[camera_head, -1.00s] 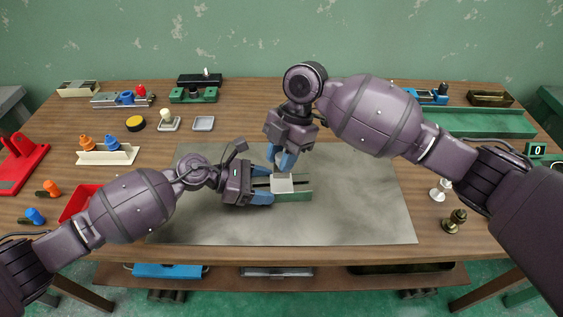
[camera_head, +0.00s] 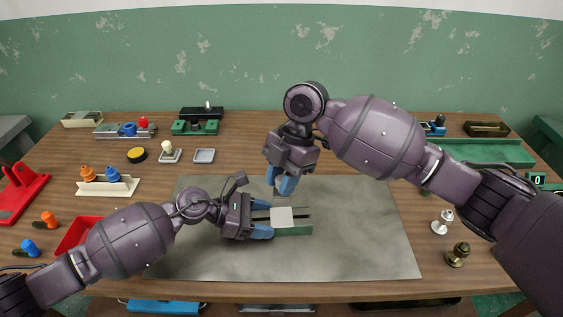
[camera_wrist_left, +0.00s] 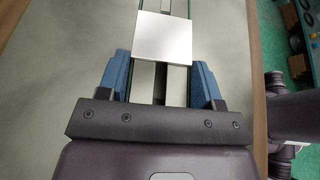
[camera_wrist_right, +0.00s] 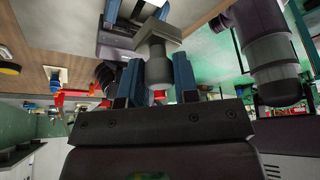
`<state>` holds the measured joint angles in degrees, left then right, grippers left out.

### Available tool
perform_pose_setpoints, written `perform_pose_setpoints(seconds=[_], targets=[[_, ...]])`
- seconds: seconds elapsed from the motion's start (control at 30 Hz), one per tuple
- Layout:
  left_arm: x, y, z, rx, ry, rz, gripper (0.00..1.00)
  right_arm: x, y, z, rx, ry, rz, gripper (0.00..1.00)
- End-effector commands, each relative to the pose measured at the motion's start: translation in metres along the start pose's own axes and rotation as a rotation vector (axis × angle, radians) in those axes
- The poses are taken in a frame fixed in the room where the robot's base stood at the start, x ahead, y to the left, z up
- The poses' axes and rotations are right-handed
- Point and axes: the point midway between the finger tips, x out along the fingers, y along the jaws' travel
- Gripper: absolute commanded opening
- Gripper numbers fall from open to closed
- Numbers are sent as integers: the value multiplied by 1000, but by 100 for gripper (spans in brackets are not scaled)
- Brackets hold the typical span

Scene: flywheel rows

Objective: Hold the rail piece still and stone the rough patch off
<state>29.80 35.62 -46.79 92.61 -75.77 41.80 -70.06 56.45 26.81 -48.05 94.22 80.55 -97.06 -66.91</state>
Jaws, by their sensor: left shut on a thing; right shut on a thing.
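The rail piece (camera_head: 293,230), a green block with dark slots, lies on the grey mat with a plain pale square plate (camera_head: 281,217) on top. My left gripper (camera_head: 262,222) is shut on its left end. In the left wrist view the rail (camera_wrist_left: 145,77) runs between the blue fingers, with the plate (camera_wrist_left: 177,35) just beyond them. I cannot make out the rough patch.
The grey mat (camera_head: 360,240) is clear around the rail piece. Brass (camera_head: 458,254) and silver (camera_head: 442,222) knobs stand at the right.

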Motion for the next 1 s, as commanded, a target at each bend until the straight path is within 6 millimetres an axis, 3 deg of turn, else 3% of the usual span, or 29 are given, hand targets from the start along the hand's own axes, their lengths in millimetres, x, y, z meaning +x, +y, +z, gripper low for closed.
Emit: perform_pose_setpoints(seconds=[0.03, 0.2, 0.47, 0.63, 1.0], targets=[[0, 0, 1, 0, -1, 0, 63, 0, 0, 0, 0, 0, 0, 9], [0, 0, 0, 0, -1, 0, 89, 0, 0, 0, 0, 0, 0, 9], [0, 0, 0, 0, 0, 0, 89, 0, 0, 0, 0, 0, 0, 9], [-10, 0, 0, 1, 1, 1, 89, 0, 0, 0, 0, 0, 0, 9], [-77, 0, -1, -1, 2, 2, 89, 0, 0, 0, 0, 0, 0, 9]])
